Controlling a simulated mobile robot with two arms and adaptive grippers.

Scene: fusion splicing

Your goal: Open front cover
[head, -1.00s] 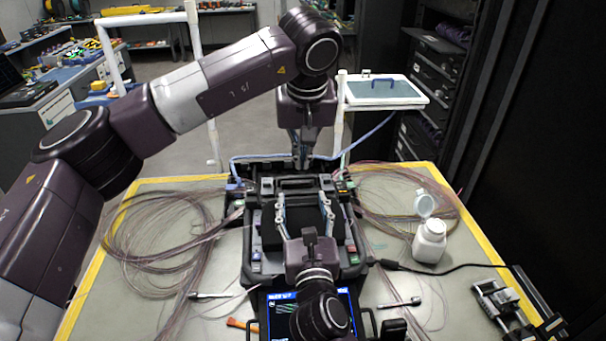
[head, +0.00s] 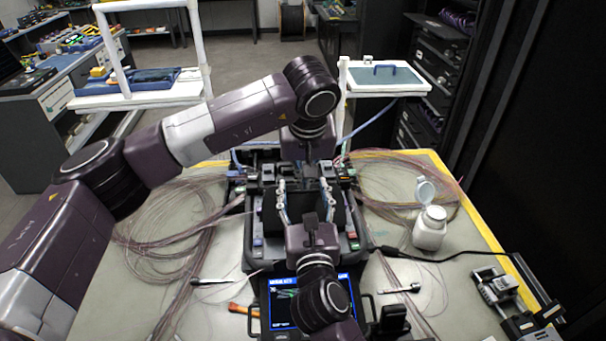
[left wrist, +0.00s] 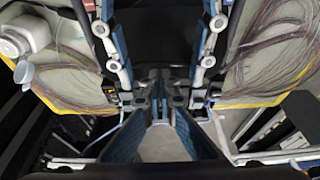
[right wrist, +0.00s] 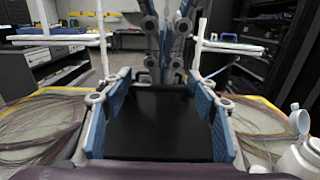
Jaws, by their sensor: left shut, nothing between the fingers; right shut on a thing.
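The fusion splicer (head: 255,225) stands on the grey table with its lit screen (head: 283,312) towards me. Its black front cover (head: 335,200) lies between the fingers of my right gripper (head: 305,195). The right wrist view shows the black panel (right wrist: 155,125) with a blue-padded finger on each side, shut on it. My left gripper (head: 312,170) points down at the back of the splicer, just beyond the cover. In the left wrist view my left gripper's (left wrist: 160,112) fingers are together and empty. My own gripper hides part of the cover.
Coiled fibres (head: 165,215) lie on both sides of the splicer. A white bottle (head: 430,230) with its lid open stands at the right. A black cable and a small metal tool (head: 495,287) lie at the right front. A tray table (head: 385,78) stands behind.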

